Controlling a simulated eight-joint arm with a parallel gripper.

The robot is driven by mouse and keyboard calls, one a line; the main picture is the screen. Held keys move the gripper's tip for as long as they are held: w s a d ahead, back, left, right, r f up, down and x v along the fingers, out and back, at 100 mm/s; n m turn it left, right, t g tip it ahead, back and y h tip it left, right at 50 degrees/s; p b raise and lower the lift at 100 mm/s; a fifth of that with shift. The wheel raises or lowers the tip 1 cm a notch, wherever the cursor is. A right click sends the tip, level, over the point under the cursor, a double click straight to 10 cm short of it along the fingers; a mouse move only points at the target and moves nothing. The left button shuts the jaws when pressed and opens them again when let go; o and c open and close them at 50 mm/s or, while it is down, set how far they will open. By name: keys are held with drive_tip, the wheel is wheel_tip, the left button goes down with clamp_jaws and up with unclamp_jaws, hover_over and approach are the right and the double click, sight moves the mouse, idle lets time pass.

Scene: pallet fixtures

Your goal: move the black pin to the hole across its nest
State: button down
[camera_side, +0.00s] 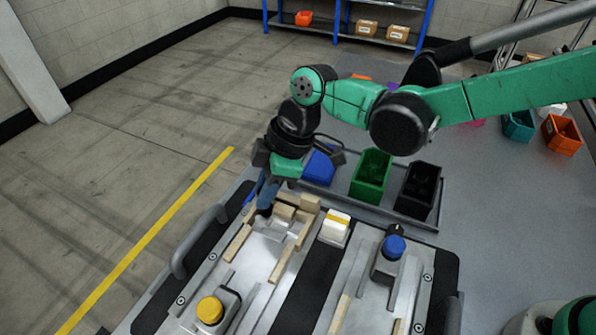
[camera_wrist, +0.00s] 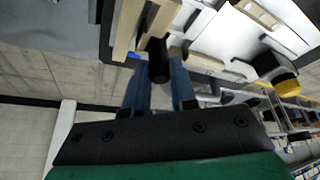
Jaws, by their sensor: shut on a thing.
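My gripper (camera_side: 265,200) reaches down at the far left corner of the pallet fixture, beside the wooden blocks (camera_side: 285,212). In the wrist view its two blue fingers (camera_wrist: 160,82) are closed on the black pin (camera_wrist: 158,60), which sticks out beyond their tips. Wooden pieces (camera_wrist: 128,28) of the nest lie close by the pin in the wrist view. In the side view the pin is mostly hidden by the fingers, and I cannot tell whether its lower end is in a hole. The hole across the nest is not clear in either view.
A white block with a yellow stripe (camera_side: 335,228) stands right of the nest. A yellow knob (camera_side: 210,310) and a blue knob (camera_side: 394,246) rise from the fixture. Blue, green (camera_side: 371,175) and black (camera_side: 418,190) bins stand behind. A handle (camera_side: 195,240) lines the left edge.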

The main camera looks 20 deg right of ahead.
drive_tip(key=c, duration=0.6)
unclamp_jaws()
drive_tip(key=shift+c, duration=0.2)
drive_tip(key=shift+v, duration=2.8)
